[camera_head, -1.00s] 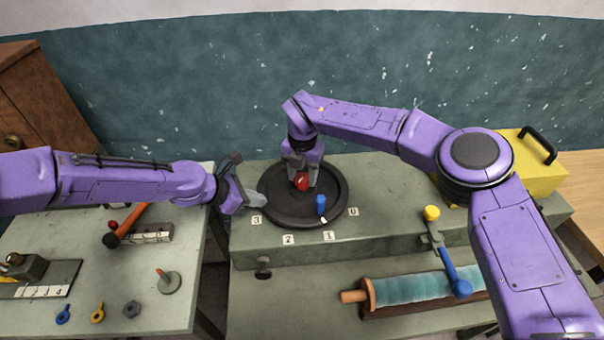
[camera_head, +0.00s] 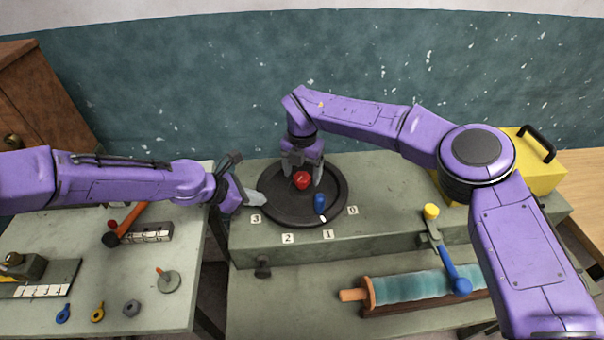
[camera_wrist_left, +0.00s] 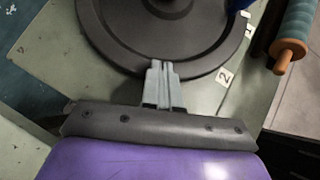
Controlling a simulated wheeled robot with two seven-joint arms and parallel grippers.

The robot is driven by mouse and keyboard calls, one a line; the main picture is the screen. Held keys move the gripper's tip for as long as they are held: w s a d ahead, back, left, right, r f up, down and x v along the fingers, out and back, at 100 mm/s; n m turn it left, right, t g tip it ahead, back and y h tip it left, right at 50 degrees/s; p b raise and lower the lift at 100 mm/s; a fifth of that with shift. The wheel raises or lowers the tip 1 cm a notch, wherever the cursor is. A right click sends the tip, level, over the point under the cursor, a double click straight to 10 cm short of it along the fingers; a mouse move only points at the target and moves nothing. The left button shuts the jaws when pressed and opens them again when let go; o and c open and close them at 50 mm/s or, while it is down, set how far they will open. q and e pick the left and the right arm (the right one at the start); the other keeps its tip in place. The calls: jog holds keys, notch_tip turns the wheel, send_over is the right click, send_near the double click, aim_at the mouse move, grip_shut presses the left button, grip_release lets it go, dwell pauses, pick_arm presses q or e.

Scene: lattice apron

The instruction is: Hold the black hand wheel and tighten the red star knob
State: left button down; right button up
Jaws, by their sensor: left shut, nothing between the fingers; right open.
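The black hand wheel (camera_head: 278,211) lies flat on the raised bench and has a blue handle (camera_head: 320,204) at its front right. The red star knob (camera_head: 302,181) is at the wheel's middle. My right gripper (camera_head: 303,184) points down from above, open, with its fingers on either side of the knob. My left gripper (camera_head: 262,199) is shut, with its tips at the wheel's left rim. In the left wrist view the wheel (camera_wrist_left: 112,48) fills the top, and the shut left fingers (camera_wrist_left: 161,68) reach its rim; I cannot tell if they press on it.
Number labels 0 to 3 lie around the wheel's front, such as the 2 (camera_head: 288,239). A teal roller (camera_head: 412,288) and a blue crank lever (camera_head: 452,270) are at the front right. A yellow box (camera_head: 535,165) stands at right. A side table with tools is at left.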

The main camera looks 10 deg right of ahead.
pick_arm(q)
jog(key=shift+s+f, duration=0.35)
jog(key=shift+f, duration=0.1)
pick_arm(e)
notch_tip(320, 180, up, 11)
jog(key=shift+s, duration=0.15)
notch_tip(320, 180, up, 9)
jog(key=p, duration=0.9)
send_over(303, 178)
pick_arm(q)
notch_tip(303, 178, up, 8)
jog(key=shift+w+r, duration=0.25)
jog(key=shift+w, duration=0.1)
pick_arm(e)
jog(key=shift+w+a+f, duration=0.1)
jog(key=shift+w, duration=0.1)
